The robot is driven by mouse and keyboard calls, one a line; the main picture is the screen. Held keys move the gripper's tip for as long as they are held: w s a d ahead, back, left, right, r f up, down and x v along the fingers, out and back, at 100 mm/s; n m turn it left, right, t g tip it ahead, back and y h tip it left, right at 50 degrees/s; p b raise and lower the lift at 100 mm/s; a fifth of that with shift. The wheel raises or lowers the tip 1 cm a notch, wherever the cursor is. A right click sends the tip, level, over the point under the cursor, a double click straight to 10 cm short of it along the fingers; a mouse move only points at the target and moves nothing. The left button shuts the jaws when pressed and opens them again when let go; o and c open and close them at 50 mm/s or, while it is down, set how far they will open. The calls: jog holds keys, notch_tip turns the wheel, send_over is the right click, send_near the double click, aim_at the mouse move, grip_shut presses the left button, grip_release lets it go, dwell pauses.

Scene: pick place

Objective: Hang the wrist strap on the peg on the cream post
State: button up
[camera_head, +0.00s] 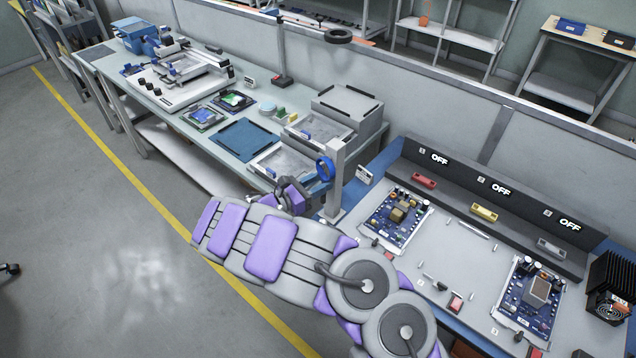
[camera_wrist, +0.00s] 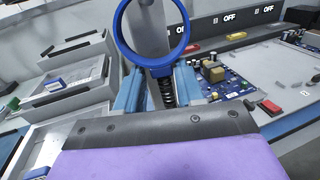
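The wrist strap is a blue ring (camera_head: 325,168) with a black coiled cord; in the wrist view it stands upright (camera_wrist: 121,38), with the cord (camera_wrist: 167,92) below it. My gripper (camera_head: 304,186) is beside the cream post (camera_head: 337,184). In the wrist view, the light-blue fingers of my gripper (camera_wrist: 160,78) are on both sides of the strap's lower end and look shut on it. The cream post (camera_wrist: 152,18) shows through and behind the ring. The peg cannot be made out, and I cannot tell whether the ring is around it.
Grey stacked trays (camera_head: 348,108) stand left of and behind the post. A circuit board (camera_head: 397,215) lies to its right on the bench, before a dark panel with OFF displays (camera_head: 495,205). A blue mat (camera_head: 243,138) lies farther left.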

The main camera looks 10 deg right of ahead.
jog(key=shift+o, duration=1.3)
